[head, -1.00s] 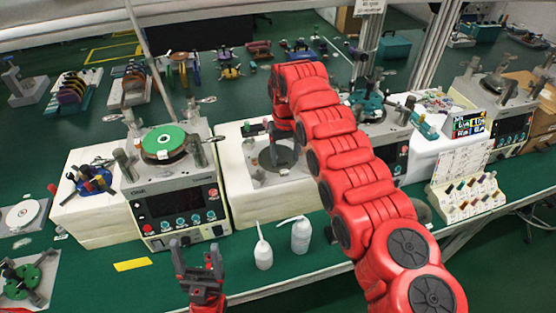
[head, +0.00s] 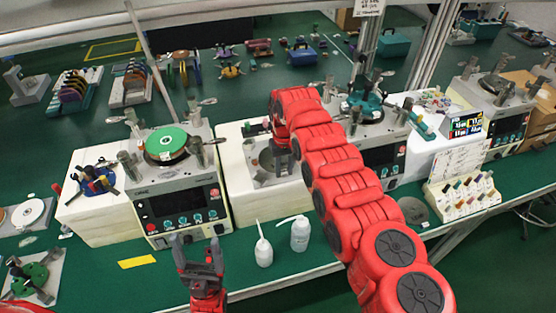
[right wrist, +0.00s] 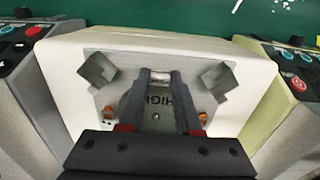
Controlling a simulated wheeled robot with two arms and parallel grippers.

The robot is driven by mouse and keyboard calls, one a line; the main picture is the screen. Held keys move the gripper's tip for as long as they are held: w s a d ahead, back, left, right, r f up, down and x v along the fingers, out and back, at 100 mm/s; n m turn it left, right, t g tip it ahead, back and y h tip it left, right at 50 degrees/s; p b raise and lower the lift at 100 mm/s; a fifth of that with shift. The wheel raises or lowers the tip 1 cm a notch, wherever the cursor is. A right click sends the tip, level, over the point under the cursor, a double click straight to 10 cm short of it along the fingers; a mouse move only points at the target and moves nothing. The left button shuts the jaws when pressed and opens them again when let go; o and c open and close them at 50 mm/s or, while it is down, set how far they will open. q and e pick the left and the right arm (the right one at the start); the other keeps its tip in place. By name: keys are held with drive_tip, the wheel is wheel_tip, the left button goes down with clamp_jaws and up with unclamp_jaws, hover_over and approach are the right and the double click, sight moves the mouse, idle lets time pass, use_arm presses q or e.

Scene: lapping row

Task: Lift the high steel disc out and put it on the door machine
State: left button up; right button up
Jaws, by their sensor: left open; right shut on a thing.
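The steel disc (right wrist: 152,108), grey and marked HIGH, lies between my right gripper's fingers in the right wrist view. My right gripper (right wrist: 162,80) is shut on it, over the recess of a white block (right wrist: 228,62). In the head view my right gripper (head: 282,160) is at the white block (head: 237,180), and part of the grey disc (head: 266,160) shows beside it. I cannot tell whether the disc is clear of the recess. My left gripper (head: 199,252) is open and empty, near the bench's front edge. Which machine is the door machine I cannot tell.
A machine with a green plate (head: 166,142) stands left of the block. A machine with a teal fixture (head: 366,100) stands right, another machine (head: 500,90) farther right. Two white bottles (head: 264,252) (head: 300,234) stand in front. A colour-knobbed rack (head: 466,195) is at the right.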

clamp_jaws()
drive_tip(key=shift+r, duration=0.1)
drive_tip(key=shift+w+r, duration=0.15)
drive_tip(key=shift+r, duration=0.35)
wheel_tip(320, 180, up, 9)
drive_tip(key=b, duration=0.3)
drive_tip(key=shift+s+f, duration=0.1)
drive_tip(key=shift+s, duration=0.1)
